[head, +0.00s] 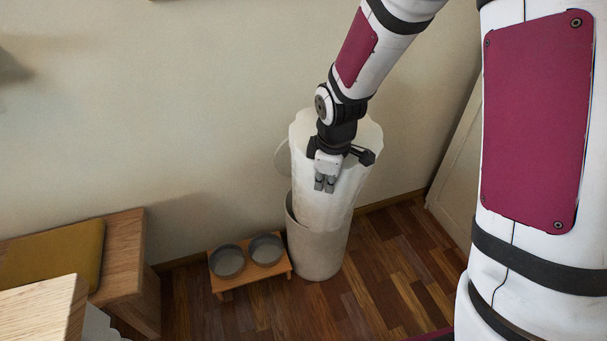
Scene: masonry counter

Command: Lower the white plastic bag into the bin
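The white plastic bag (305,208) is upright, wide at the top and narrower below. Its lower end is inside the mouth of the pale grey bin (318,258), and most of it stands above the rim. My gripper (325,184) points down in front of the bag, below its top edge. Its two grey fingertips are close together against the bag, which appears held up by them. The exact pinch between the fingertips is hard to see. The bag's bottom is hidden inside the bin.
A low wooden stand with two grey bowls (266,249) is close to the bin's left. A wooden bench (130,240) with a yellow cushion (52,257) is at left. The floor right of the bin is clear.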

